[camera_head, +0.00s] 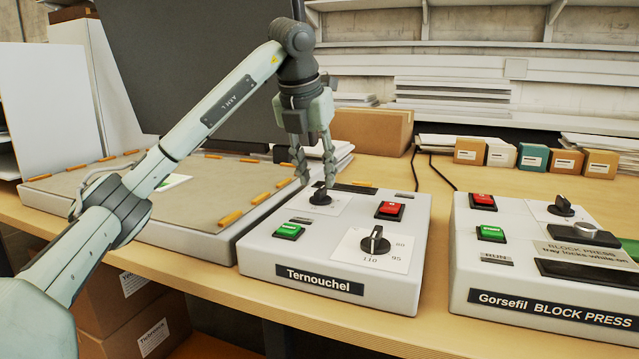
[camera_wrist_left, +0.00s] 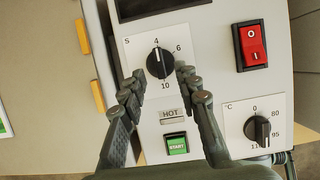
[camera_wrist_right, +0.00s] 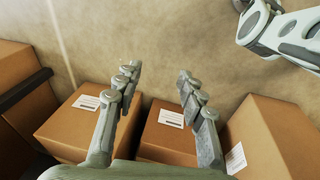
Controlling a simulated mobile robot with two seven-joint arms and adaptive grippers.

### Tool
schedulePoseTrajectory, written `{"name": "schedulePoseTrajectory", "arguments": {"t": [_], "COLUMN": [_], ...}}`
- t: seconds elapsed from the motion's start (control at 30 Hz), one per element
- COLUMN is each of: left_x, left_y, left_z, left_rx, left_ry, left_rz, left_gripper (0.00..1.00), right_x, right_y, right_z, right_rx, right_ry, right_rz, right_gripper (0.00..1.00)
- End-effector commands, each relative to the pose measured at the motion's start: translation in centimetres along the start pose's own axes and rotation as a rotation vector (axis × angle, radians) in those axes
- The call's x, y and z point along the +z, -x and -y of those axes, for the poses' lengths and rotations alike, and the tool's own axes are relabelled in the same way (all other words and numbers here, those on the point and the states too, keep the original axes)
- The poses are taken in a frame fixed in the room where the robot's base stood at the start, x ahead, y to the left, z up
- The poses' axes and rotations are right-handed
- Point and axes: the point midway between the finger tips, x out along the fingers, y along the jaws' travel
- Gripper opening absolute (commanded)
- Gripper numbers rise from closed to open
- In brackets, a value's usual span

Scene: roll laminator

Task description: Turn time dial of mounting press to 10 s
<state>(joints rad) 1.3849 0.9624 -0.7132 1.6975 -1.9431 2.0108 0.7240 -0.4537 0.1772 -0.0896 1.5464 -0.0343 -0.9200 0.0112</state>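The time dial (camera_head: 320,197) is a black knob on the back of the light grey "Ternouchel" control box (camera_head: 262,254). In the left wrist view the dial (camera_wrist_left: 160,63) sits on a white plate marked S, with 4, 6 and 10 readable; its white line points up, near 4. My left gripper (camera_head: 314,172) points down over the dial. In the left wrist view its open fingers (camera_wrist_left: 160,76) appear on either side of the knob; contact cannot be told. My right gripper (camera_wrist_right: 157,78) is open and empty, facing cardboard boxes; it is not in the head view.
Beside the dial are a red switch (camera_head: 389,210), a green START button (camera_head: 288,231) and a temperature dial (camera_head: 375,241). A flat bed (camera_head: 215,185) adjoins on the left. The "Gorsefil BLOCK PRESS" (camera_head: 545,262) stands right, across a gap. Cardboard boxes (camera_wrist_right: 165,135) face my right gripper.

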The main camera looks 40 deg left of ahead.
Motion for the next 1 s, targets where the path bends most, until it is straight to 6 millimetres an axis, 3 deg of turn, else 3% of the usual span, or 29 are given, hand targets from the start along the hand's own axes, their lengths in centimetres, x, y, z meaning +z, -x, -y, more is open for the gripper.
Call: {"name": "schedulePoseTrajectory", "arguments": {"t": [0.23,0.37,0.57,0.83,1.0], "left_x": [0.0,0.0,0.0,0.0,0.0], "left_y": [-2.7,-3.0,-3.0,-3.0,-3.0], "left_z": [0.0,0.0,0.0,0.0,0.0], "left_rx": [0.000,-0.001,-0.001,-0.001,-0.001], "left_ry": [0.000,0.000,0.000,0.000,0.000], "left_rz": [-0.002,0.000,0.001,0.001,0.001], "left_gripper": [0.32,0.32,0.32,0.00,0.00], "right_x": [-1.8,-2.5,-1.8,-1.2,-1.1], "right_y": [0.5,0.4,0.1,0.0,0.1], "right_z": [-0.2,-0.3,-0.3,-0.1,-0.1], "right_rx": [0.003,0.005,0.004,0.003,0.002], "right_ry": [-0.001,-0.002,0.000,0.001,0.002], "right_rz": [-0.035,-0.046,-0.032,-0.022,-0.022], "right_gripper": [0.40,0.40,0.40,0.40,0.40]}}
